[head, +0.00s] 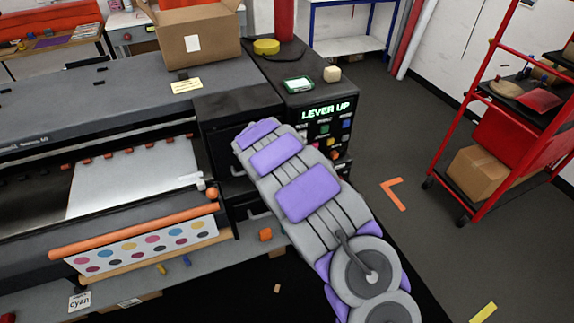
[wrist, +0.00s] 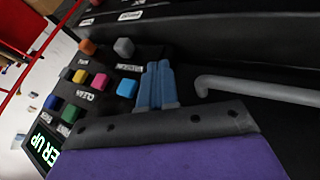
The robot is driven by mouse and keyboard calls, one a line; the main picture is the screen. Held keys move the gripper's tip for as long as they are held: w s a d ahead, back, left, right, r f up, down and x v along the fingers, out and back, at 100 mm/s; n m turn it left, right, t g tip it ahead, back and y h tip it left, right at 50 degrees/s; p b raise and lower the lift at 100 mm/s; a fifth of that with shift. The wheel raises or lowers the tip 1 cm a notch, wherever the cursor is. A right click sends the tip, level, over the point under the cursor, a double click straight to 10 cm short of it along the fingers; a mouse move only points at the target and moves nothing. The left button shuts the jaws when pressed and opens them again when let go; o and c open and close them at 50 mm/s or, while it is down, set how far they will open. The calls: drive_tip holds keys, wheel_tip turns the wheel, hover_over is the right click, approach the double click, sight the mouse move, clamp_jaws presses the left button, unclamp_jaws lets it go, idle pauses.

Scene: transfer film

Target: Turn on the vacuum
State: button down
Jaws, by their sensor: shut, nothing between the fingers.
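The printer's control panel (head: 325,130) is at the middle right in the head view, partly behind my arm. Its screen (head: 326,111) reads "LEVER UP". In the wrist view the panel appears turned, with a grey button (wrist: 124,47) beside a label that seems to read "VACUUM" (wrist: 130,68). My gripper (wrist: 158,66) shows as two blue fingers pressed together and empty, in front of the panel near the grey button and a cyan button (wrist: 127,88). I cannot tell whether the fingers touch the panel. My arm hides the gripper in the head view.
Other buttons are close by: orange (wrist: 87,46), pink (wrist: 99,80), yellow (wrist: 79,76) and green (wrist: 69,113). A grey bar handle (wrist: 260,90) juts out at the right in the wrist view. A red shelf cart (head: 500,130) stands at the right, with open floor before it.

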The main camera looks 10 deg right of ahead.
drive_tip(key=s+d+r+m+g, duration=0.2)
drive_tip(key=s+d+r, duration=0.4)
drive_tip(key=s+r, duration=0.4)
drive_tip(key=s+d+r+m+g, duration=0.1)
drive_tip(key=s+d+r+g, duration=0.1)
drive_tip(key=s+d+r, duration=0.85)
drive_tip(key=s+a+g+y, duration=0.2)
drive_tip(key=s+a, duration=0.3)
drive_tip(key=s, duration=1.2)
drive_tip(key=s+a+n+g+y, duration=0.1)
drive_tip(key=s+a, duration=0.4)
drive_tip(key=s, duration=1.1)
drive_tip(key=shift+s+a+f+g+y, duration=0.3)
drive_tip(key=shift+s+g+y, duration=0.1)
drive_tip(key=shift+y, duration=0.3)
drive_tip(key=shift+w+d+p, duration=0.1)
drive_tip(key=shift+w+p, duration=0.1)
drive_tip(key=shift+p, duration=0.1)
